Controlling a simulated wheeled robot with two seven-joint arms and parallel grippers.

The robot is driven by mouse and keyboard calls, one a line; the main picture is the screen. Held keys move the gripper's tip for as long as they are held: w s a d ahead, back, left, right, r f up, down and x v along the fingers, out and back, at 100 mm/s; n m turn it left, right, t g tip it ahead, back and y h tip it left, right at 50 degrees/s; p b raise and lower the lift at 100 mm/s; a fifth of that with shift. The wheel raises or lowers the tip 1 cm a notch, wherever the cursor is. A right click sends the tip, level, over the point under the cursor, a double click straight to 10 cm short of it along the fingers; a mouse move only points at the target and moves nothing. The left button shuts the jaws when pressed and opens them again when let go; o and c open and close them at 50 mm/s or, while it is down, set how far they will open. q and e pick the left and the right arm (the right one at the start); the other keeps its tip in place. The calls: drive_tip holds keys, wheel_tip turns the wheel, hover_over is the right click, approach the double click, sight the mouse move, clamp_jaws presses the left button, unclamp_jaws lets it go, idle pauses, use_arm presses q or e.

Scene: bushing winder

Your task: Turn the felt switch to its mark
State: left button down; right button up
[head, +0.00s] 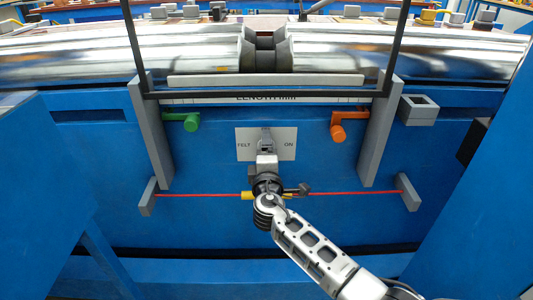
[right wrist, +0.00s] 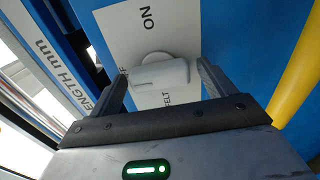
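The felt switch is a pale knob (right wrist: 160,75) on a white plate (head: 284,135) marked FELT and ON. The plate also shows in the right wrist view (right wrist: 118,35), with ON above the knob and FELT below it. The knob's raised bar lies roughly across that picture. My right gripper (head: 265,147) is at the plate, and in the head view it hides most of the knob. In the right wrist view its fingers (right wrist: 163,82) are apart, one on each side of the knob. I see a gap at the right finger; contact at the left finger is unclear. My left gripper is out of view.
A red rod (head: 350,192) with a yellow piece (head: 247,195) runs across below the plate, behind my right arm. A green knob (head: 191,122) and an orange knob (head: 338,133) stick out on either side. Grey uprights (head: 150,135) flank the panel.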

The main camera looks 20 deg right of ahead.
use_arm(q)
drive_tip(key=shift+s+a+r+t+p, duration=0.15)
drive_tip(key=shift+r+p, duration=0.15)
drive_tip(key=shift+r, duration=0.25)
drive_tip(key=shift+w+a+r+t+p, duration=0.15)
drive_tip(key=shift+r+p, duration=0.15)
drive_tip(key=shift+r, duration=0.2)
use_arm(e)
drive_tip(key=v, duration=1.6)
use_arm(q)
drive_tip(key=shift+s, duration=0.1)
